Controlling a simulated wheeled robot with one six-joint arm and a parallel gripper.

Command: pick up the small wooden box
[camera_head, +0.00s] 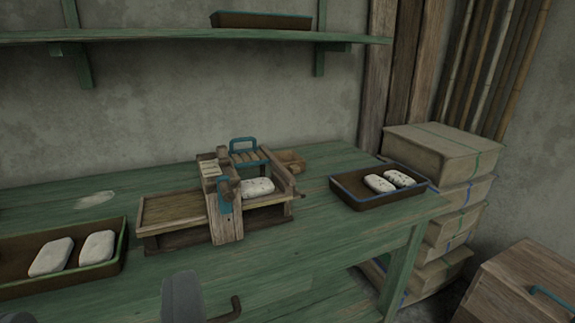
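A small wooden box (291,161) sits on the green table behind the right end of a wooden hand device, partly hidden by it. A larger wooden box (515,285) with a blue handle stands low at the bottom right, cut off by the picture edge. A grey rounded shape (182,298) and a dark hooked rod show at the bottom edge. I cannot tell whether they are part of my gripper, and no pair of fingertips is clear. Nothing is seen touching the small box.
The wooden device (228,222) holds a pale speckled block on the green table (310,245). A blue-rimmed tray (352,197) stands right, a green-rimmed tray (112,268) left, both with pale blocks. Stacked cartons (440,158) stand beyond the table's right end. A shelf (150,34) hangs above.

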